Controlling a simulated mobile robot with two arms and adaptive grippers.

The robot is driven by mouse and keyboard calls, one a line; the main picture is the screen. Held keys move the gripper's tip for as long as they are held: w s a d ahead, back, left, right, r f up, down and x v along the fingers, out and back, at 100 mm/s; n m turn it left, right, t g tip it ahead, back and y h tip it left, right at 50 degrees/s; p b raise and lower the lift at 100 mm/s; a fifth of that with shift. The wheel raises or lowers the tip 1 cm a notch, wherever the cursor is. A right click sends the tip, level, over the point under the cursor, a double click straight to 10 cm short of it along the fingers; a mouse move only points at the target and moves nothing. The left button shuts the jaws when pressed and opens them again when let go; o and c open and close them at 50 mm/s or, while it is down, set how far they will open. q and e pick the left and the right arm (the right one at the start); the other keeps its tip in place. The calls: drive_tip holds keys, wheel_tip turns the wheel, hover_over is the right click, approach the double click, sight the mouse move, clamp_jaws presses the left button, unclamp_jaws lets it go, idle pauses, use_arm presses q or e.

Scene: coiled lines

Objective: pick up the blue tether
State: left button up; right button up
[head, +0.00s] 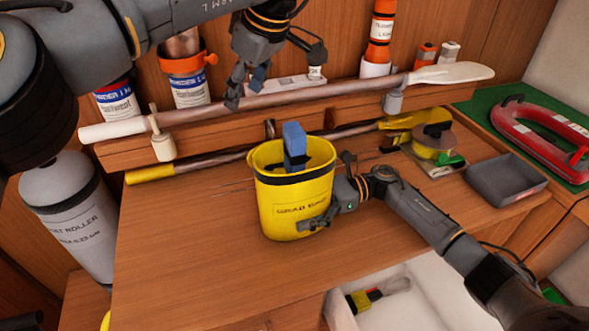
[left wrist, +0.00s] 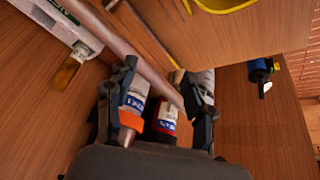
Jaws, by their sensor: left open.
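I cannot make out a blue tether for certain in either view. A blue block-shaped piece (head: 294,140) on a dark part sticks up out of the yellow bucket (head: 290,205), which stands upright on the wooden counter. My left gripper (head: 246,90) is open and empty, above and behind the bucket, near the long pole on the back ledge. In the left wrist view its fingers (left wrist: 158,92) are spread, with labelled bottles beyond them. My right gripper (head: 330,192) is at the bucket's right side, its fingers spread wide, one in front of the bucket's wall and one behind.
A long pole (head: 290,98) lies along the back ledge. Labelled bottles (head: 189,85) stand behind it. A grey tray (head: 506,180), a tape roll (head: 432,140) and a red ring-shaped item (head: 540,135) are at right. The counter's left front is clear.

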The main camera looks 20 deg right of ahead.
use_arm(q)
drive_tip(key=s+a+f+m+y, duration=0.3)
drive_tip(key=s+a+f+y, duration=0.15)
drive_tip(key=s, duration=0.55)
drive_tip(key=s+d+f+n+t+h, duration=0.1)
drive_tip(key=s+d+n, duration=0.1)
drive_tip(key=n, duration=0.4)
drive_tip(key=s+d+f+n+t+h, duration=0.1)
drive_tip(key=s+d+n+t, duration=0.1)
drive_tip(key=n, duration=0.5)
drive_tip(key=s+d+f+n+t+h, duration=0.1)
drive_tip(key=s+d+n+t, duration=0.1)
drive_tip(key=n, duration=0.4)
drive_tip(key=shift+d+f, duration=0.3)
drive_tip(key=shift+d, duration=0.1)
drive_tip(key=n+t+h, duration=0.4)
drive_tip(key=n, duration=0.8)
approach(300, 158)
drive_tip(key=w, duration=0.1)
drive_tip(key=x, duration=0.5)
drive_tip(key=shift+w+d+r, duration=0.2)
drive_tip(key=shift+w, duration=0.1)
drive_tip(key=shift+a+f+x, duration=0.15)
drive_tip(key=shift+f+x, duration=0.05)
drive_tip(key=shift+x, duration=1.4)
drive_tip(key=shift+a+f+x, duration=0.15)
drive_tip(key=shift+f+x, duration=0.05)
drive_tip(key=shift+x, duration=1.35)
drive_tip(key=shift+s, duration=0.15)
